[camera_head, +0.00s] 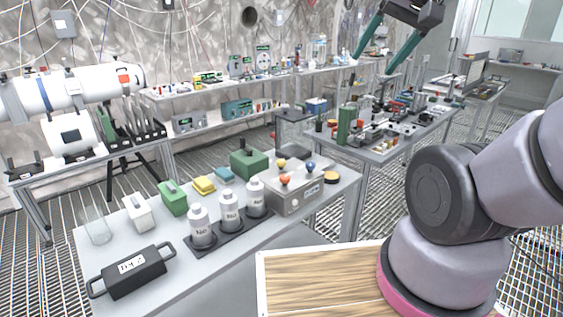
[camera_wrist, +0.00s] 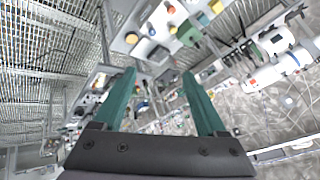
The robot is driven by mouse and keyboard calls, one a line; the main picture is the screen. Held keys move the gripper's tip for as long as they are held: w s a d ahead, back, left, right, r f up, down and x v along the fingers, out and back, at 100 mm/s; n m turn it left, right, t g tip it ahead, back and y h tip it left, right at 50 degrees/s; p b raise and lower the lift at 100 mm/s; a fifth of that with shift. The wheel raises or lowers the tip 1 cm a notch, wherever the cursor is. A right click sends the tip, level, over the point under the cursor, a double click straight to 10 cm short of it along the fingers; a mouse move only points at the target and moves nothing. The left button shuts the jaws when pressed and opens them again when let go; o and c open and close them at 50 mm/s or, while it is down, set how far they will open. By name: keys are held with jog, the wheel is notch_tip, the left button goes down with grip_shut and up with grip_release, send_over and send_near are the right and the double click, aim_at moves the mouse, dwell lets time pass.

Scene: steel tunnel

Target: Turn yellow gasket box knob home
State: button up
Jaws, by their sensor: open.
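The gasket box is a pale grey box (camera_head: 292,200) with a small label on its front, on the near table. Three round knobs stand on its top: yellow (camera_head: 281,163), blue (camera_head: 310,167) and orange-red (camera_head: 285,180). Their turned angles are too small to read. My gripper (camera_head: 373,65) is high at the top right in the head view, well away from the box, its green fingers spread and empty. In the wrist view, my open gripper (camera_wrist: 158,72) shows with what looks like the same box (camera_wrist: 161,18) small at the top, beyond the fingertips.
Several labelled white bottles (camera_head: 230,211) stand left of the box in a dark rack. A green box (camera_head: 249,163) is behind it, and a dark round piece with a yellow top (camera_head: 331,177) is to its right. A black case (camera_head: 134,272) lies front left.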

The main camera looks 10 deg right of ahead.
jog(key=n+g+h, duration=0.2)
jog(key=n+g, duration=0.5)
jog(key=n, duration=1.6)
send_over(281, 161)
notch_tip(281, 161, down, 27)
notch_tip(281, 161, down, 11)
jog(key=shift+w+f, duration=0.1)
jog(key=shift+w, duration=0.05)
grip_shut()
